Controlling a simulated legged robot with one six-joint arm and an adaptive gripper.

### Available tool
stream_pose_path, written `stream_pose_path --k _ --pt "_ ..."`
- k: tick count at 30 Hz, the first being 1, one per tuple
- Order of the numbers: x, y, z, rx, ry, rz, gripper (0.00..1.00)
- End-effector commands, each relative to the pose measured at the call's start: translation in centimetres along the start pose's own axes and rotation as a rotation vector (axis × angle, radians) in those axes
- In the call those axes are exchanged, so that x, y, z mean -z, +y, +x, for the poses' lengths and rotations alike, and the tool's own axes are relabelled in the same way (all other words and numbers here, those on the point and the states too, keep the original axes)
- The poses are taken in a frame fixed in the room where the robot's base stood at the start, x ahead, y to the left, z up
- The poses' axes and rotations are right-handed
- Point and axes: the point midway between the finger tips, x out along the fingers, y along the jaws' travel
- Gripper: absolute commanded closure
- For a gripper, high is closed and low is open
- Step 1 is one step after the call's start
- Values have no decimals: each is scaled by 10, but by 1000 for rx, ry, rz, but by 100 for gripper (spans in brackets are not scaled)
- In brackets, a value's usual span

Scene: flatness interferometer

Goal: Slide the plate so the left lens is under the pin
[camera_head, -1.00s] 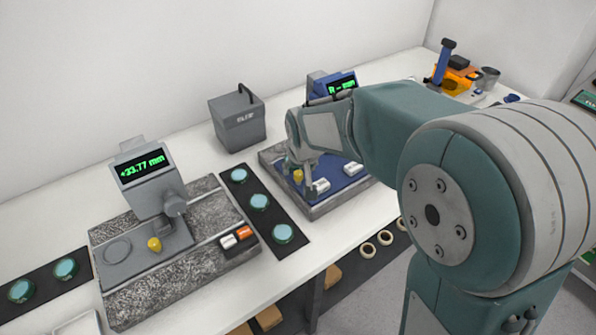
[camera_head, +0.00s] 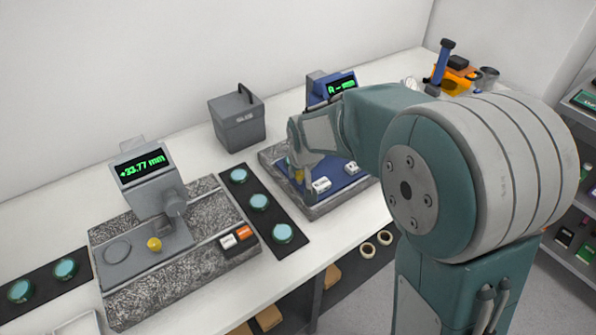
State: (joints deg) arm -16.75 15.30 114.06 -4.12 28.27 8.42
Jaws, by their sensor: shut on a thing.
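At the right station, a blue plate (camera_head: 345,181) lies on a granite base (camera_head: 325,206). My gripper (camera_head: 298,184) reaches down at the plate's left end and is shut on the yellow knob (camera_head: 299,174), which is mostly covered by the fingers. The lenses on this plate and the pin above it are hidden behind my gripper and arm. The blue readout head (camera_head: 320,90) stands behind, its green display partly covered by my arm.
A similar grey station (camera_head: 180,265) at left reads +33.77 mm, with its own yellow knob (camera_head: 154,244). A black strip (camera_head: 262,222) with teal discs lies between the stations. A grey box (camera_head: 237,122) stands behind. Small white buttons (camera_head: 321,184) sit right of my gripper.

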Motion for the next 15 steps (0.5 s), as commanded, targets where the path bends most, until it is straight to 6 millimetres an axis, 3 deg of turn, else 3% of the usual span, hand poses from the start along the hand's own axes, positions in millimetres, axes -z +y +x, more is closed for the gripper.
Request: stream_pose_path --k 9,15 --pt "26 70 12 -3 -2 7 100" --pt "36 98 17 -1 -2 3 100"
